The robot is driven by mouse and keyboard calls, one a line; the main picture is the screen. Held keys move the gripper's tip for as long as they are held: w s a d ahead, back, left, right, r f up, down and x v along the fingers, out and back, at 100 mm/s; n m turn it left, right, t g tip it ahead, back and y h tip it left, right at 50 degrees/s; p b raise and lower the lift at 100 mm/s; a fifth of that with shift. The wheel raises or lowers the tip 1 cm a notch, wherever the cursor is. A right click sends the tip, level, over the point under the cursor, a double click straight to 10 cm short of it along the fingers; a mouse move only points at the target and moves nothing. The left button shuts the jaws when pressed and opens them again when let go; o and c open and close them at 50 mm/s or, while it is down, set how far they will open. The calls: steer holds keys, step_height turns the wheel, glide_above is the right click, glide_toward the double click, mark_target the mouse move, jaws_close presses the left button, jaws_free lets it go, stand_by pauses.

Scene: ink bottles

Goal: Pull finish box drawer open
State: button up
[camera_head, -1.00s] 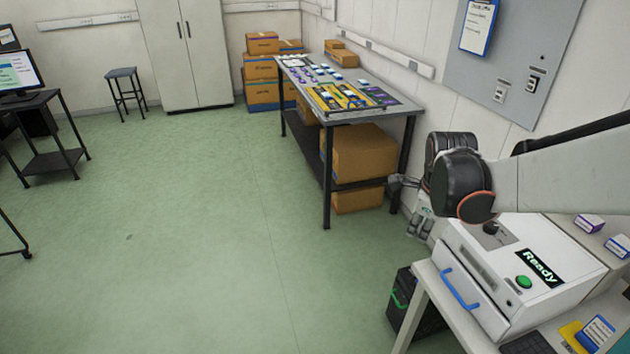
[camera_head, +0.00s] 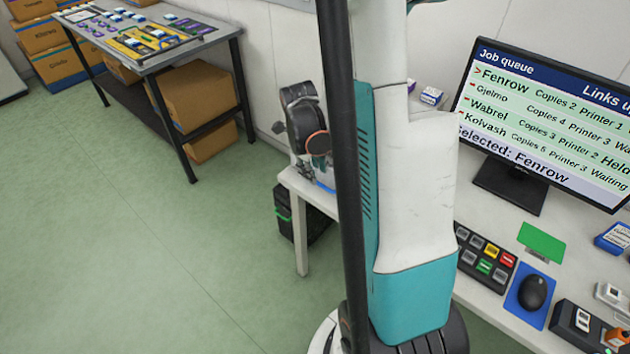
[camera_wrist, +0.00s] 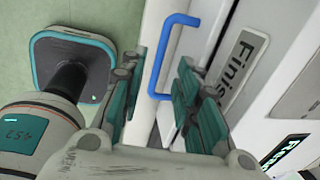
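In the wrist view, the blue U-shaped handle (camera_wrist: 163,62) stands out from the white drawer front of the finish box. The "Finish" label (camera_wrist: 241,66) is to the right of the handle. My gripper (camera_wrist: 158,88) is open, with one teal-padded finger on each side of the handle. I cannot tell whether either finger touches it. The drawer looks closed or nearly so, but its seam is not clear. In the head view my arm hides most of the box, and the gripper is hardly visible behind it.
The head view shows a white desk (camera_head: 500,215) with a monitor (camera_head: 545,120), a button pad (camera_head: 486,258) and a mouse (camera_head: 533,292). A black bin (camera_head: 300,215) stands under the desk's left end. A grey worktable (camera_head: 190,48) stands at the upper left. Green floor between is clear.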

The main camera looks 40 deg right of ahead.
steer(key=shift+d+f+b, duration=0.2)
steer(key=shift+f+b, duration=0.1)
steer(key=shift+f, duration=0.75)
steer(key=shift+d+f+b, duration=0.2)
steer(key=shift+f+b, duration=0.1)
steer(key=shift+f, duration=0.7)
jaws_close()
